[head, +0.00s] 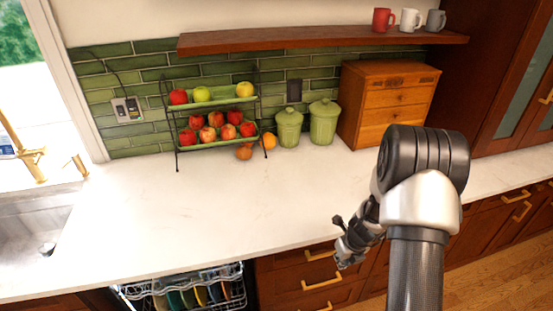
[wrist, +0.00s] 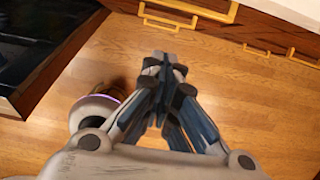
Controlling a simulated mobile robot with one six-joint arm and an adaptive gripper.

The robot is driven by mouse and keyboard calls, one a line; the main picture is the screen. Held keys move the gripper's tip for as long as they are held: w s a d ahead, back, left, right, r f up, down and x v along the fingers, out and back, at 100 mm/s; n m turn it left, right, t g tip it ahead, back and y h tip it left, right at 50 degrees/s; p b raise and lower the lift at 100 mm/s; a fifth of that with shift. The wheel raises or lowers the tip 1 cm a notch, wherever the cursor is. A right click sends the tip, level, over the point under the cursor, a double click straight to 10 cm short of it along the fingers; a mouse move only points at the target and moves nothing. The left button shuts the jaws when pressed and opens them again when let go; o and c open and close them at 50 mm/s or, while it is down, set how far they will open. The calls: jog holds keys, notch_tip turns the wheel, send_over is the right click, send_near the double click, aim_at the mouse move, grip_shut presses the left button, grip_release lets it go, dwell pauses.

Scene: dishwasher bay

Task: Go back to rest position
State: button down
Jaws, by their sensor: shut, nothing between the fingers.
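My gripper (wrist: 163,60) is shut and empty in the wrist view, its fingertips together above the wooden floor. In the head view my gripper (head: 343,264) hangs low in front of the drawer fronts below the counter edge, with my arm folded above it at the right. Its fingertips are small and partly unclear there. It appears apart from the drawers, though the exact gap cannot be told.
The white counter (head: 230,215) is mostly clear. A dishwasher rack (head: 185,290) with several plates shows at the bottom left. Drawer handles (head: 322,282) stick out near my gripper. A fruit rack (head: 213,115), green canisters (head: 323,122) and a wooden box (head: 388,100) stand at the back.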

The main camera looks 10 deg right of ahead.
jog(key=s+a+r+n, duration=0.1)
jog(key=a+r+n, duration=0.35)
jog(key=r, duration=0.25)
jog(key=s+a+r+n+t+y+b, duration=0.1)
jog(key=a+r+n, duration=0.3)
jog(key=r+n, duration=0.3)
jog(key=s+a+r+n, duration=0.1)
jog(key=a+r+n, duration=0.3)
jog(key=r, duration=0.4)
jog(key=s+a+r+n, duration=0.2)
jog(key=s+r+n, duration=0.1)
jog(key=s+n, duration=0.3)
jog(key=s+a+r+n+b, duration=0.1)
jog(key=s+r+n, duration=0.2)
jog(key=s+n, duration=0.4)
jog(key=s+a+r+n+h, duration=0.1)
jog(key=s+a+r+n, duration=0.1)
jog(key=s+n, duration=0.5)
jog(key=shift+s+a+r+t+b, duration=0.35)
jog(key=shift+s+r+t, duration=0.1)
jog(key=shift+r, duration=0.35)
